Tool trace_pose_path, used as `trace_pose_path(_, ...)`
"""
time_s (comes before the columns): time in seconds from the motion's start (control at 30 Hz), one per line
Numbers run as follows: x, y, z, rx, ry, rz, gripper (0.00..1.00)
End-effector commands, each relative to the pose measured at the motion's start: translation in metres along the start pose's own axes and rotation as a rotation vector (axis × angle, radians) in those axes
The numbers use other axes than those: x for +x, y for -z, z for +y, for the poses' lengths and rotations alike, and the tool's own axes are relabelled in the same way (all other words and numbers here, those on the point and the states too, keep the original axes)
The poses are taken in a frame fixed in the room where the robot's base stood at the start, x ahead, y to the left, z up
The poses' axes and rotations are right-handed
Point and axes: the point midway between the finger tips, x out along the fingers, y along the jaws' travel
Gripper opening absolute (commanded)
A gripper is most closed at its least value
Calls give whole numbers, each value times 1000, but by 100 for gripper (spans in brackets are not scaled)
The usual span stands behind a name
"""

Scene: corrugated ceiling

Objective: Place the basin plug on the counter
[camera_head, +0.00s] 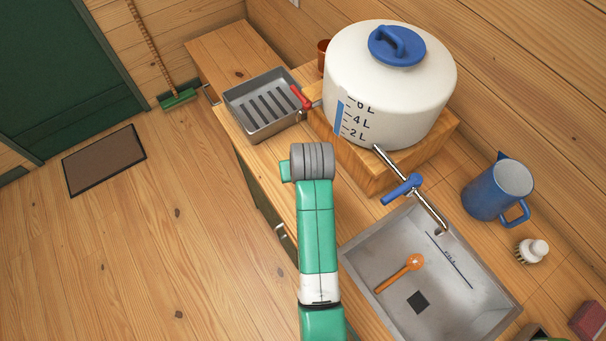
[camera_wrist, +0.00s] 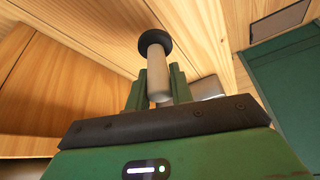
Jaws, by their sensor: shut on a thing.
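My gripper (camera_wrist: 157,80) shows in the wrist view with its green fingers shut on the basin plug (camera_wrist: 156,40). The plug has a pale grey stem between the fingers and a round black disc at its far end. Wooden surfaces lie behind it; I cannot tell whether the disc touches one. In the head view my arm reaches over the front part of the wooden counter (camera_head: 343,207), and its wrist hides the gripper and the plug. The grey basin (camera_head: 389,255) is set in the counter to the right of my arm, with a dark square on its floor.
A white water tank (camera_head: 375,85) with a blue lid stands on a wooden block behind my wrist. A grey ribbed tray (camera_head: 246,98) is at the back left. An orange spoon (camera_head: 396,274) lies in the basin. A blue jug (camera_head: 489,195) and a brush (camera_head: 534,250) stand right.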

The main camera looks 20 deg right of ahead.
Motion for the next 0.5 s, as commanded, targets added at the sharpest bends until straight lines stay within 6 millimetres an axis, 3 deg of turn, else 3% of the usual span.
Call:
trace_pose_path(0.13,5,-1,0,0,0,-2,0)
trace_pose_path(0.33,30,-13,0,1,0,-1,0)
trace_pose_path(0.5,33,-14,0,1,0,0,0)
